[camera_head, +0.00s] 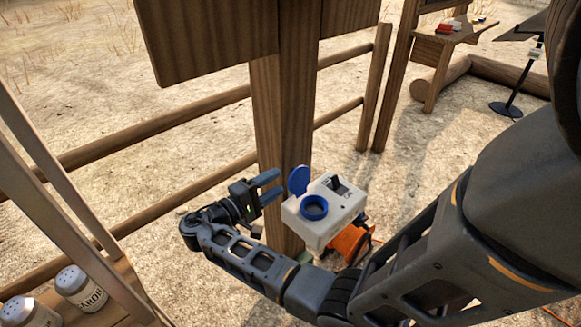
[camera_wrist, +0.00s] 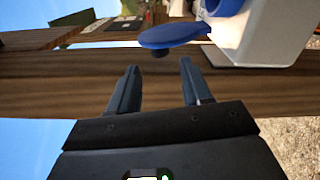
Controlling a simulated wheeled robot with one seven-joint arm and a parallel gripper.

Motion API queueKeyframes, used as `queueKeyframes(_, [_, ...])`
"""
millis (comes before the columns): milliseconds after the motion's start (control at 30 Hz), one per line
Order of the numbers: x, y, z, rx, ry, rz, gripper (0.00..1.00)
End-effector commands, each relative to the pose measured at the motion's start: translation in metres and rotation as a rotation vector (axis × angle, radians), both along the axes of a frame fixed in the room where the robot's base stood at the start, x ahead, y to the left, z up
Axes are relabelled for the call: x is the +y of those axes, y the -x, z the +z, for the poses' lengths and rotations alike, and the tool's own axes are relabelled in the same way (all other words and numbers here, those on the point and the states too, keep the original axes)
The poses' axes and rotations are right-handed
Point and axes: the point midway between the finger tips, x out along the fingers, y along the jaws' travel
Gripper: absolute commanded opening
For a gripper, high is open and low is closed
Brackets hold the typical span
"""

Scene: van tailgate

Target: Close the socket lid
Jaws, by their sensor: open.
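The socket is a white box (camera_head: 341,214) with a round blue opening (camera_head: 314,207) and a black switch on top, in front of a wooden post. Its round blue lid (camera_head: 299,180) stands open, raised at the left edge of the socket. My gripper (camera_head: 270,187) is just left of the lid, open and empty, fingers pointing toward it. In the wrist view, the blue lid (camera_wrist: 183,33) shows edge-on just beyond my open fingers (camera_wrist: 158,85), with a small dark knob under it. The white box (camera_wrist: 275,38) is at upper right there. The lid and fingers look apart.
The wooden post (camera_head: 282,130) rises behind the socket, with fence rails (camera_head: 150,127) to the left. An orange object (camera_head: 350,243) is below the socket. Shakers (camera_head: 80,288) stand on a wooden shelf at lower left. A table (camera_head: 450,38) is at far upper right.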

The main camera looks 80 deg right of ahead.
Motion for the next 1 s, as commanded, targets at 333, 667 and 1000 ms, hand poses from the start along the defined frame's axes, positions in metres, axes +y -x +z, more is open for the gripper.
queueKeyframes(333, [-0.043,0.028,0.001,0.001,-0.002,-0.002,0.49])
queueKeyframes(667, [-0.062,0.039,-0.001,0.000,-0.003,0.003,0.49])
queueKeyframes(1000, [-0.061,0.039,-0.001,0.000,-0.003,0.003,0.35])
